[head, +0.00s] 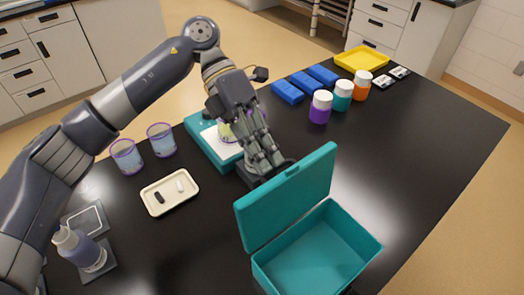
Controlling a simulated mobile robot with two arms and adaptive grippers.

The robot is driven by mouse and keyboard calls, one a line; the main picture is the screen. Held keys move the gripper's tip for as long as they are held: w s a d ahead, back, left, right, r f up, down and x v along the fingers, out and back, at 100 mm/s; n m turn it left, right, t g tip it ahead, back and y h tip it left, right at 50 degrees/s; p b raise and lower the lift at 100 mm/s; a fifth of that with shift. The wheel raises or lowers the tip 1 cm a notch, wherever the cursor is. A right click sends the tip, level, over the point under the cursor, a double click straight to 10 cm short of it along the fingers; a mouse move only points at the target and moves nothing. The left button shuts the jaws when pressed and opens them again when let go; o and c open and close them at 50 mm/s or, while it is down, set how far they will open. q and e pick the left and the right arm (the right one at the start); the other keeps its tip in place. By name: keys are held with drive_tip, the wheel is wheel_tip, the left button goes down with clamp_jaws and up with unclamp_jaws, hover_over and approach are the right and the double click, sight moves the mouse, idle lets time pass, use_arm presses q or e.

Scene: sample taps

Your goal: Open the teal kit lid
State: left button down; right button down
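The teal kit is an open box (345,228) near the front edge of the black table, and its inside looks empty. Its teal lid (287,200) stands raised on the box's left side, well clear of the opening. My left gripper (264,163) points down just behind the lid's upper left edge, over a dark grey item that it partly hides. I cannot tell whether its fingers touch the lid or are open or shut. My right gripper is not in view.
A cream tray (150,198) with two small pieces, two purple-rimmed cups (127,158) and a bottle (78,248) are left. A teal-based item (203,143) is behind my gripper. Capped jars (321,107), blue blocks (288,92) and a yellow tray (362,58) stand farther back. The table's right side is clear.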

use_arm(q)
drive_tip(key=shift+s+f, duration=0.4)
drive_tip(key=shift+f, duration=0.45)
drive_tip(key=c, duration=1.8)
unclamp_jaws()
drive_tip(key=shift+d, duration=0.1)
drive_tip(key=shift+o, duration=0.4)
drive_tip(key=shift+d, duration=0.15)
drive_tip(key=shift+s, duration=0.1)
drive_tip(key=v, duration=1.2)
drive_tip(key=shift+d+r, duration=0.25)
drive_tip(key=shift+r, duration=0.35)
